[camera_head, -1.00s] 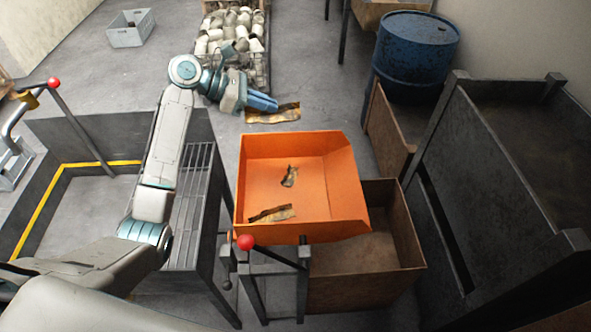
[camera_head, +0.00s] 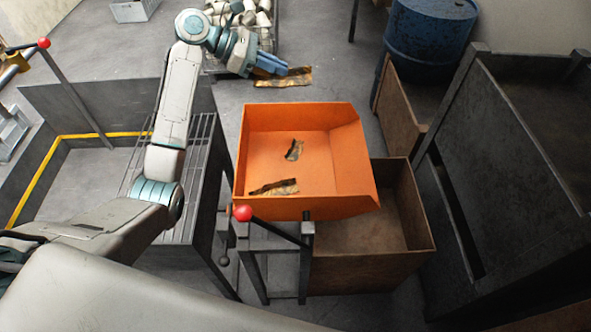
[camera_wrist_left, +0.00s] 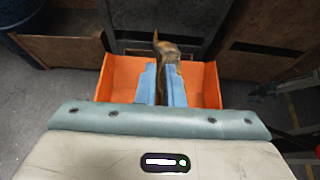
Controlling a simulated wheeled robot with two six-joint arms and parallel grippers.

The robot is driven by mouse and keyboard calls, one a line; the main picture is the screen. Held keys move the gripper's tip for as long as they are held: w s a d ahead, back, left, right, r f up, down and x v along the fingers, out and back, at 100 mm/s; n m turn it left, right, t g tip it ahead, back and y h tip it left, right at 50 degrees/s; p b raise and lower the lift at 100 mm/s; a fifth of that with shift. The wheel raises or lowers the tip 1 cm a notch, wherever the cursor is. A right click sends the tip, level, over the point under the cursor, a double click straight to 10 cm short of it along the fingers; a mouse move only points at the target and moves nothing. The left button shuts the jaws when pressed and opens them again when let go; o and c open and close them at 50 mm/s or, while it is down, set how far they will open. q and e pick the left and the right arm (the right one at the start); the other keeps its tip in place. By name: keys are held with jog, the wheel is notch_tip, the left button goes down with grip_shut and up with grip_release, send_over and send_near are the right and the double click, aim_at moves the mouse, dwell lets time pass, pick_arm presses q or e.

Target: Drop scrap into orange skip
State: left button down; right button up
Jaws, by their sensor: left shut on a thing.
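The orange skip (camera_head: 345,165) stands in the middle of the head view, tilted on a dark stand, with two scrap pieces inside, one near its centre (camera_head: 294,150) and one near its front left (camera_head: 273,187). My left gripper (camera_head: 283,70) is above and beyond the skip's far edge. It is shut on a brown, rusty scrap strip (camera_head: 298,78). In the left wrist view the blue fingers (camera_wrist_left: 163,85) clasp the scrap (camera_wrist_left: 167,50), with the orange skip (camera_wrist_left: 112,82) beyond it. My right gripper is not in view.
A brown bin (camera_head: 412,205) sits right of and below the skip. A red-knobbed lever (camera_head: 243,213) stands at the skip's front. A blue drum (camera_head: 428,45) and a dark steel frame (camera_head: 520,150) are on the right. A slatted grating (camera_head: 195,170) lies to the left.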

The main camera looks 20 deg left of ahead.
pick_arm(q)
jog(key=shift+f, duration=0.2)
jog(key=c, duration=1.5)
grip_release()
jog(key=shift+s, duration=0.1)
jog(key=shift+a+r+b, duration=0.2)
jog(key=shift+a+b, duration=0.1)
jog(key=shift+a, duration=0.2)
jog(key=b+v, duration=0.3)
jog(key=v, duration=0.7)
jog(key=shift+s+d, duration=0.1)
